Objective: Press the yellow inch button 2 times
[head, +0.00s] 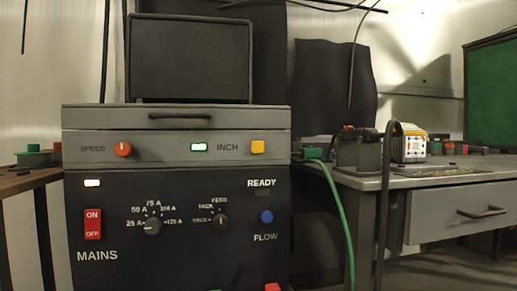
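Nothing covers the button. My gripper is not in the head view.
The same panel has an orange SPEED knob (123,149). Below are a red MAINS switch (93,224), two dials and a blue FLOW button (266,217). A green cable (338,205) hangs at the right, beside a workbench (440,178). The space before the panel looks clear.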

